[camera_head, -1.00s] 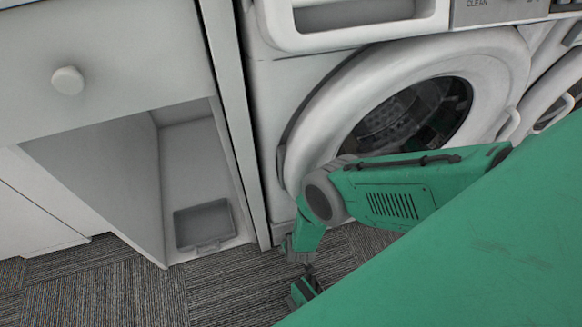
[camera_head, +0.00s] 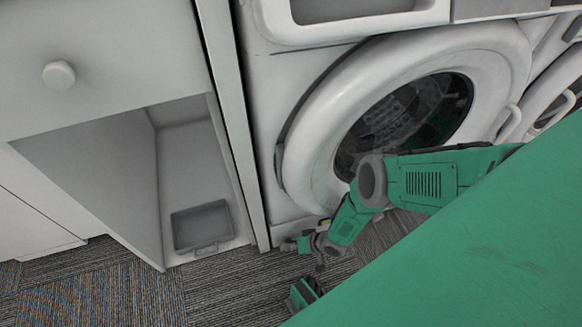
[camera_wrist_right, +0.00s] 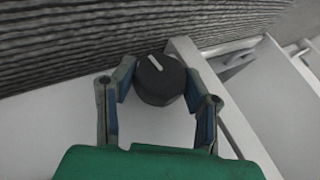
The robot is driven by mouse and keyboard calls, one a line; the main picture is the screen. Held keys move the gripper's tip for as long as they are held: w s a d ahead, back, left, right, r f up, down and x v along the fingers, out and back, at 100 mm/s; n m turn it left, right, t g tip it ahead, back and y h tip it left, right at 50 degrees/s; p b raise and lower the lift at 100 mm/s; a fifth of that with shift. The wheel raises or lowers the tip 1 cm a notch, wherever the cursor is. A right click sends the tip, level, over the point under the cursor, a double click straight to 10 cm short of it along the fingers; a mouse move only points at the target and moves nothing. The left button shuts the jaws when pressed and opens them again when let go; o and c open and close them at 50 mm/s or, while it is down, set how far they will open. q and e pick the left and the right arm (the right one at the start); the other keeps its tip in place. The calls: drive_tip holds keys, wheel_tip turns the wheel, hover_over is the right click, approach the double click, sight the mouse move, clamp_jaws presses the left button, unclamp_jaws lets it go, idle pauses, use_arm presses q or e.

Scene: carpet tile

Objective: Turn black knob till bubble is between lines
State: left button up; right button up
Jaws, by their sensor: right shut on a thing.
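The black knob (camera_wrist_right: 158,84) shows in the right wrist view as a round dial with a white mark on its face. It stands on a white surface, and the two fingers of my right gripper (camera_wrist_right: 159,88) are closed on its sides. In the head view my right gripper (camera_head: 290,245) is low at the bottom front corner of the washing machine (camera_head: 390,120), close to the carpet. No bubble or lines show in either view. My left gripper is not in view.
An open cabinet (camera_head: 85,145) stands left of the machine, with a grey tray (camera_head: 203,227) on its floor. The dark grey carpet (camera_head: 130,290) is clear in front of the cabinet. A second machine (camera_head: 555,85) stands at the right edge.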

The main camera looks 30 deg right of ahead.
drive_tip(key=shift+s+d+f+t+y, duration=0.1)
drive_tip(key=shift+t+y, duration=0.05)
drive_tip(key=shift+y, duration=0.3)
drive_tip(key=shift+d+f+t+y, duration=0.1)
drive_tip(key=shift+t+y, duration=0.05)
drive_tip(key=shift+y, duration=0.3)
drive_tip(key=shift+m, duration=0.3)
drive_tip(key=o, duration=1.2)
drive_tip(key=shift+y, duration=0.3)
drive_tip(key=shift+c, duration=0.2)
drive_tip(key=shift+r, duration=0.1)
drive_tip(key=shift+v, duration=0.85)
drive_tip(key=v, duration=1)
